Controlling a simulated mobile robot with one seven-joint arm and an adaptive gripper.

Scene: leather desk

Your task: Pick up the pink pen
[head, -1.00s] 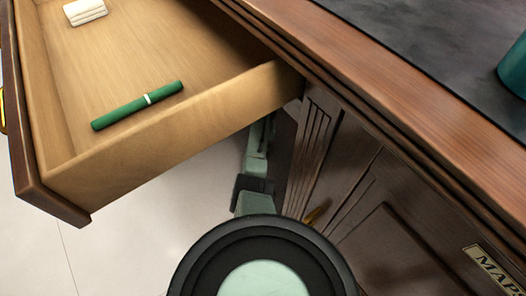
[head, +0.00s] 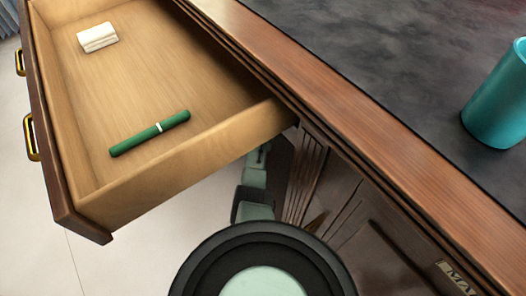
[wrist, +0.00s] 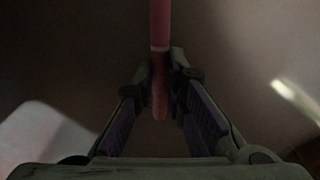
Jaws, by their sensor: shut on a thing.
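In the wrist view the pink pen (wrist: 160,32) stands between the two fingertips of my gripper (wrist: 160,82). The gripper is shut on it near its lower end in the picture. A pale band crosses the pen just above the fingertips, and its far end runs out of the top of the picture. The wrist view is dark, so what lies behind the pen is hard to make out. In the head view neither the pen nor the fingers show; only part of my arm is seen beside the desk.
An open wooden drawer (head: 190,167) holds a green pen (head: 150,133) and a white block-like item (head: 97,37). A teal cup (head: 497,100) stands on the dark leather desktop (head: 400,65). The desk's wooden edge and carved front lie close to my arm. Pale floor shows below the drawer.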

